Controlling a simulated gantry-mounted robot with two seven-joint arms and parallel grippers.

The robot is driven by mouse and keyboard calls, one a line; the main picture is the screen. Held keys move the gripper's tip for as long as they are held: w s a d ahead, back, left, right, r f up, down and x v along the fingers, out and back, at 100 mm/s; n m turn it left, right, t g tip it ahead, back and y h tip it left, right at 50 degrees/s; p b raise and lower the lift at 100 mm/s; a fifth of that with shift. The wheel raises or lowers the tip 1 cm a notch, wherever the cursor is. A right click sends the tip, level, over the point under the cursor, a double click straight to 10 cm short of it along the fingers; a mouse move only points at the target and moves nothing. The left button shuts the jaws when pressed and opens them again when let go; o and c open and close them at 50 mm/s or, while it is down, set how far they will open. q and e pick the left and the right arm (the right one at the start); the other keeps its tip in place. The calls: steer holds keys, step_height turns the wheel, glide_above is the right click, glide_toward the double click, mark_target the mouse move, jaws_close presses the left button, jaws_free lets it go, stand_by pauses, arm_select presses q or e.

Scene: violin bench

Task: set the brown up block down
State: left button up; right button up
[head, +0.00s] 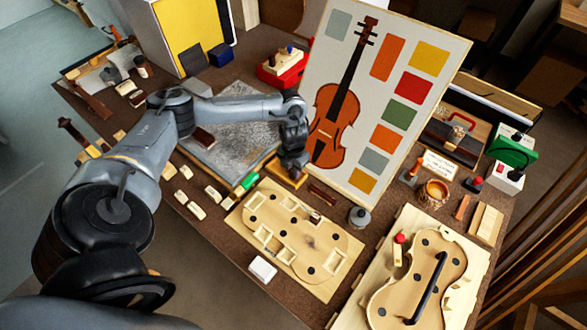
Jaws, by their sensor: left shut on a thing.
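My left gripper (296,168) reaches in from the left and points down near the foot of the violin board. It is shut on a small dark brown block, which the fingers mostly hide, just above or at a yellow-orange wooden piece (291,179); I cannot tell whether they touch. Another dark brown block (203,138) lies on the grey mat (226,150). A reddish-brown block (322,194) lies on the bench right of the gripper. A small brown piece (315,218) sits on the pale violin mould (303,238). My right gripper is out of view.
The upright violin board (346,35) stands close behind the gripper. A green-ended item (247,182), a grey round weight (359,216) and a white block (263,268) lie around the mould. A violin body (400,290) lies at the front right. Pale blocks line the left side.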

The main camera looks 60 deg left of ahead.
arm_select(q)
steer(key=shift+f, duration=0.15)
steer(key=o, duration=0.9)
steer(key=shift+o, duration=0.2)
